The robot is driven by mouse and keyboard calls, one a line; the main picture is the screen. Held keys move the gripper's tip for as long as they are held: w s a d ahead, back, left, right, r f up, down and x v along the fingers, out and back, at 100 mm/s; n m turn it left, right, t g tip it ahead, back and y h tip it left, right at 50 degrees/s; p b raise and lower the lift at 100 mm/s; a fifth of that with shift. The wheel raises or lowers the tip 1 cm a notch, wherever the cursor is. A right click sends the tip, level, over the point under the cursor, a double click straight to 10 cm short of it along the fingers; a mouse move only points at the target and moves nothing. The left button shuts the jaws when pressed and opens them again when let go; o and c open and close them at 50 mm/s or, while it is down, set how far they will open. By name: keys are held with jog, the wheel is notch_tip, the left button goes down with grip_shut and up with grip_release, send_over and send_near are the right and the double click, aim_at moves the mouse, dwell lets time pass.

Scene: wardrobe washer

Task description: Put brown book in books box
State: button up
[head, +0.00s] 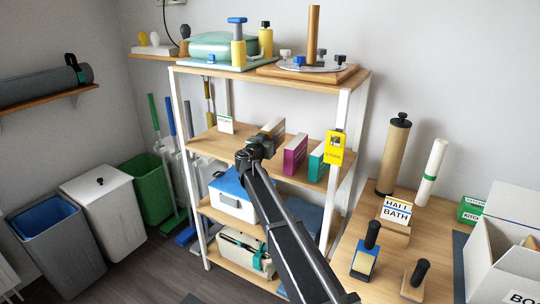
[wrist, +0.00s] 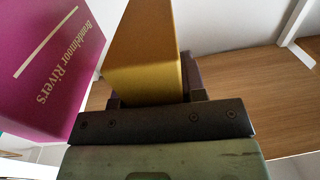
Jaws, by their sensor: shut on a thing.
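The brown book (head: 272,128) stands on the middle shelf of the open rack in the head view. In the wrist view the brown book (wrist: 146,50) rises between the fingers of my gripper (wrist: 155,92), which is shut on it. My gripper (head: 262,141) also shows at that shelf in the head view, partly hiding the book. A white open box (head: 490,262) with a label starting "BO" stands at the lower right, cut off by the picture edge. Its label is only partly readable, and something tan shows inside.
A magenta book (head: 295,154) stands close to the right of the brown book; it fills the upper left of the wrist view (wrist: 45,65). A teal book (head: 317,165) and a yellow "STORE" sign (head: 335,147) are farther right. Rolls, stamps and a "HALL BATH" sign (head: 397,210) occupy the right table.

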jog(key=f+b, duration=0.2)
jog(key=f, duration=0.1)
jog(key=f+b, duration=0.1)
jog(key=b, duration=0.1)
jog(key=shift+w+d+f, duration=0.15)
jog(key=shift+w+f, duration=0.1)
jog(key=shift+w, duration=0.2)
jog(key=shift+s+r, duration=0.1)
jog(key=shift+r, duration=0.15)
jog(key=shift+f, duration=0.2)
jog(key=o, duration=1.1)
jog(key=shift+c, duration=0.2)
jog(key=v, duration=1)
jog(key=shift+s+r+p, duration=0.3)
jog(key=shift+s+p, duration=0.05)
jog(key=shift+s, duration=0.05)
